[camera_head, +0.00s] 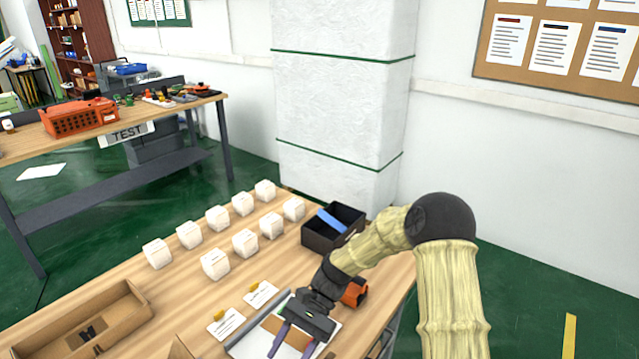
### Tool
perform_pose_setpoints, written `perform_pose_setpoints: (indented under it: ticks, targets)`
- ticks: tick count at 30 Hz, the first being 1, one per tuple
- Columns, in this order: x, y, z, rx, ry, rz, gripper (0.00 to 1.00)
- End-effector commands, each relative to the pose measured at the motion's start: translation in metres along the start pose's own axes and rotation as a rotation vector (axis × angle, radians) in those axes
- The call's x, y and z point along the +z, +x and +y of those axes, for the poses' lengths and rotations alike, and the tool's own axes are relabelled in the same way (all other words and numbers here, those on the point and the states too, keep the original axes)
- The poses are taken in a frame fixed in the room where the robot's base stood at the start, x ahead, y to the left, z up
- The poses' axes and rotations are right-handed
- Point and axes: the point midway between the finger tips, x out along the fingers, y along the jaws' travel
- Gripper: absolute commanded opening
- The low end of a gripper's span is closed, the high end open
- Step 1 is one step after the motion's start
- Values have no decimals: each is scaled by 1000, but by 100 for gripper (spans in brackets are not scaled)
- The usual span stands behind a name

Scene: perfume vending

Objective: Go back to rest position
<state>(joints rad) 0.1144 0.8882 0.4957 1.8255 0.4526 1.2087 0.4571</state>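My arm reaches in from the right and bends down over the wooden table (190,290). My gripper (292,347) is low in the picture, pointing down. Its two fingers are spread apart, and I see nothing clearly held between them. Beneath and around it lie a white sheet (328,333) and a brown flat piece (272,325); how far the fingers are above them I cannot tell. The fingertips are near the bottom edge of the picture.
Several white boxes (215,263) stand in two rows. A dark bin (322,238) with a blue item (331,221) stands behind my arm. A cardboard tray (128,290) is at the left. Two labelled cards (261,295) lie near the gripper. A white pillar (340,110) rises behind the table.

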Motion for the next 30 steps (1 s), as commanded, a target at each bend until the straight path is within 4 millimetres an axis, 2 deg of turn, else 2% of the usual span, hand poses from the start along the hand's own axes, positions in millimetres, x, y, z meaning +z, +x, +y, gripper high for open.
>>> perform_pose_setpoints:
  ticks: [1, 11, 21, 27, 30]
  targets:
    - [7, -8, 10, 22, -15, 78, 47]
    - [27, -59, 78, 153, -150, 531, 47]
    - [74, -118, 146, 291, -317, 939, 47]
    - [105, -140, 176, 357, -413, 1127, 47]
    - [111, -145, 183, 373, -439, 1174, 47]
